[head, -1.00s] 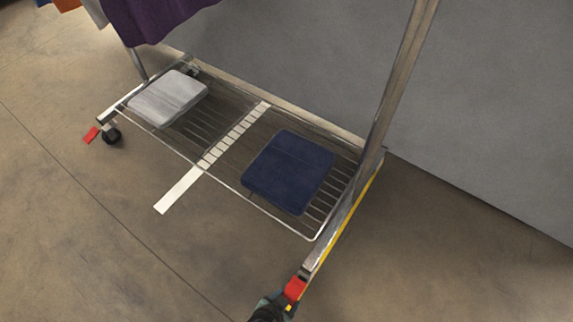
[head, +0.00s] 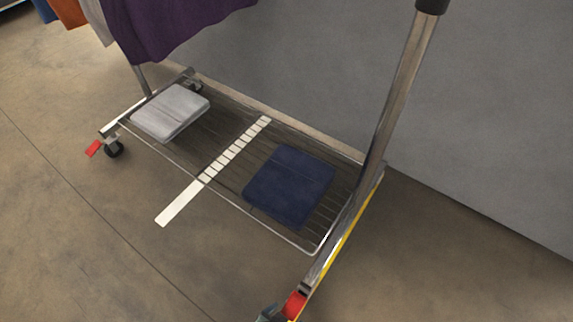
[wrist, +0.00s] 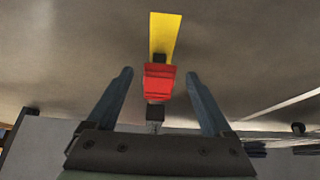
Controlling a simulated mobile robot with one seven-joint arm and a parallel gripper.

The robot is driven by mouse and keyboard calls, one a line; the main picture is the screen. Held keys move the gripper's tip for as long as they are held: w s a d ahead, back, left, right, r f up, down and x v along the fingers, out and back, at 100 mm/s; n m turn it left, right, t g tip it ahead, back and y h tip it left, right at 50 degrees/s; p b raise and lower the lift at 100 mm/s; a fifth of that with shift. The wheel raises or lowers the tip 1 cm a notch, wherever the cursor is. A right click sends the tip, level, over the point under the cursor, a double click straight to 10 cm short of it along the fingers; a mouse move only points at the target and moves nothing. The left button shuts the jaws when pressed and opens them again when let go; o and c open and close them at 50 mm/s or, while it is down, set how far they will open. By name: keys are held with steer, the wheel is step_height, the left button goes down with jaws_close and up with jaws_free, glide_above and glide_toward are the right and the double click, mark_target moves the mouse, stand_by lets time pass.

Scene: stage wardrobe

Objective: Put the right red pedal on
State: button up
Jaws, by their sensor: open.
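The right red pedal (head: 294,304) is at the near end of the clothes rack's right base bar, at the bottom edge of the head view. In the wrist view the red pedal (wrist: 158,82) shows in the gap between my fingers, with a yellow strip above it in the picture. My gripper (wrist: 160,78) is open, one finger on each side of the pedal in the picture, with no contact visible. In the head view only a bit of my gripper (head: 270,314) shows, just left of the pedal; the rest is cut off. I cannot tell the pedal's tilt for sure.
The rack's wire shelf (head: 222,192) holds a grey folded cloth (head: 171,112) and a navy folded cloth (head: 289,186). Another red pedal (head: 94,149) sits by the left caster. A grey wall (head: 470,120) stands behind. The floor in front is clear.

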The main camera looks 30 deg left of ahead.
steer(key=p+v, duration=0.6)
steer(key=v, duration=0.5)
steer(key=shift+s+r, duration=0.15)
steer(key=shift+r, duration=0.15)
